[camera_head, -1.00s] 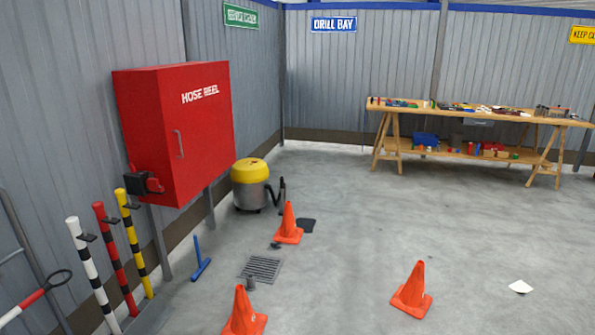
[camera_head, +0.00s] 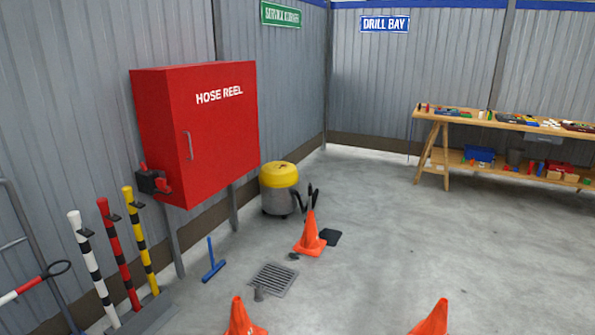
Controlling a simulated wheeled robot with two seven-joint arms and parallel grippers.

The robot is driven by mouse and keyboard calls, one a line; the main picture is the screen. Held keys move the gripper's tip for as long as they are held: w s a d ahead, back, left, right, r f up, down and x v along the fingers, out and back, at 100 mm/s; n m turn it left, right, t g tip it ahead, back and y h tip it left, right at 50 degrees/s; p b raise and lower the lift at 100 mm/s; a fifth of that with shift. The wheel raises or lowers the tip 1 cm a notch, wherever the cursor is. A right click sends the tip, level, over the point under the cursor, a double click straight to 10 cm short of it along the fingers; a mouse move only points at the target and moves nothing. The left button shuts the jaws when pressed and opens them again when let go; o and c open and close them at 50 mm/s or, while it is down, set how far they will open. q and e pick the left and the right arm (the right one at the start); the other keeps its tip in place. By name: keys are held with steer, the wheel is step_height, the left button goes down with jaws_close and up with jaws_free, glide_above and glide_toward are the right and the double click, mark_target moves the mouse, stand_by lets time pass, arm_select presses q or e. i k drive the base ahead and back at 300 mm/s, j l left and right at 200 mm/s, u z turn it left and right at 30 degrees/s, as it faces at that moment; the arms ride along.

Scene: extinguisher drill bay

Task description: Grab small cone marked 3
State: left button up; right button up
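Three small orange cones stand on the concrete floor. One cone (camera_head: 310,236) is upright near the yellow-topped vacuum. A second cone (camera_head: 241,318) is at the bottom edge, left of centre, partly cut off. A third cone (camera_head: 432,320) is at the bottom right, also partly cut off. No number can be read clearly on any cone. Neither of my grippers shows in the head view.
A red hose reel cabinet (camera_head: 201,130) stands at the left wall, with striped posts (camera_head: 111,247) below it. A yellow-topped vacuum (camera_head: 280,188), floor drain (camera_head: 274,279) and blue squeegee (camera_head: 212,262) are nearby. A workbench (camera_head: 436,148) is at the right. Open floor lies centre right.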

mark_target(310, 244)
steer(key=i+l+u, duration=0.3)
steer(key=i+l, duration=0.4)
steer(key=i+l+u, duration=0.3)
steer(key=i+l, duration=0.5)
